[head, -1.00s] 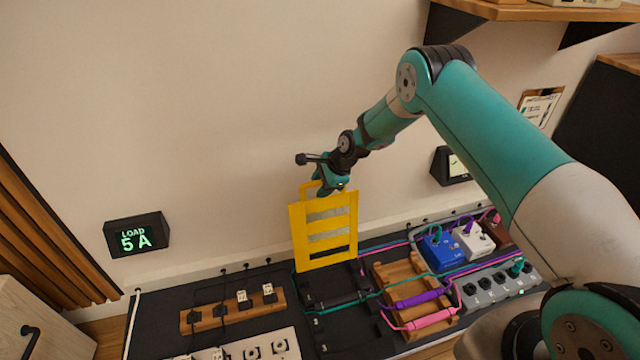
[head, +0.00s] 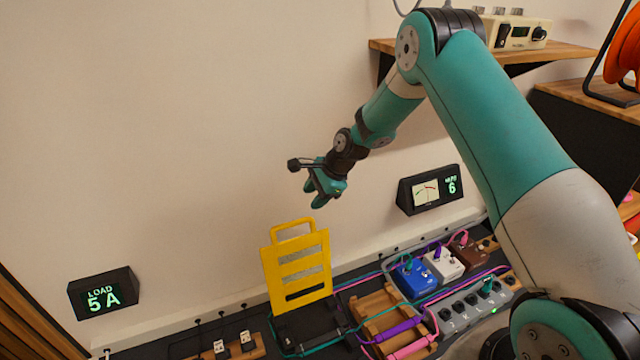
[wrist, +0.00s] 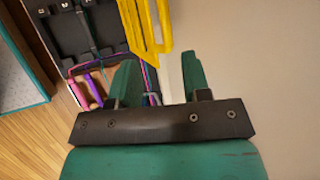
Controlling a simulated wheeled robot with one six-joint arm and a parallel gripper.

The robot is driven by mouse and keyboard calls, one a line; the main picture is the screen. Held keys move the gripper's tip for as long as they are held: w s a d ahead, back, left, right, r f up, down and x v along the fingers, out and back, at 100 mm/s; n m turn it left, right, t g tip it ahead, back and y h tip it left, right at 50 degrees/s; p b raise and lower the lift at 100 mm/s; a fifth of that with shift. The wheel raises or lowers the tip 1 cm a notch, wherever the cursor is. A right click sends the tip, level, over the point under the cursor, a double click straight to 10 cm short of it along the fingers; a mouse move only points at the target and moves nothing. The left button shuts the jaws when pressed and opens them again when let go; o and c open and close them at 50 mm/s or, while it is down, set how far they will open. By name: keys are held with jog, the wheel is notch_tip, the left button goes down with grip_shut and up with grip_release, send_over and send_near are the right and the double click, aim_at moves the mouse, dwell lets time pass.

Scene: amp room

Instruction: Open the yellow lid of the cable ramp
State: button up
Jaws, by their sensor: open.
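The yellow lid (head: 298,266) of the cable ramp stands raised, nearly upright, with its handle loop at the top, in the head view. It also shows at the top of the wrist view (wrist: 135,25). The dark ramp base (head: 312,325) lies below it, with cables across it. My gripper (head: 318,198) is above and slightly right of the lid's handle, apart from it. In the wrist view its two fingers (wrist: 158,85) are spread and nothing is between them.
Pedals, including a blue one (head: 413,278), and a grey power strip (head: 470,305) stand to the right. A wooden cable rack (head: 378,312) is beside the ramp. A wall shelf (head: 550,52) is at upper right. The wall above the lid is clear.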

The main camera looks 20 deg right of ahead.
jog(key=shift+v, duration=1.45)
jog(key=s+a+r+n+g, duration=0.1)
jog(key=s+a+r+n, duration=0.5)
jog(key=s+r, duration=0.25)
jog(key=s+a+r+n+g, duration=0.1)
jog(key=s+a+r+n, duration=0.45)
jog(key=s+r, duration=0.3)
jog(key=s+a+r+n+g, duration=0.1)
jog(key=s+r+n, duration=0.1)
jog(key=s+n, duration=0.6)
jog(key=s+a+r+n+g, duration=0.1)
jog(key=s+r+n, duration=0.3)
jog(key=s, duration=0.8)
notch_tip(320, 180, up, 21)
jog(key=p, duration=2.2)
jog(key=shift+s+d+f+n, duration=0.15)
jog(key=shift+d+f+n, duration=0.05)
jog(key=shift+d+n, duration=0.15)
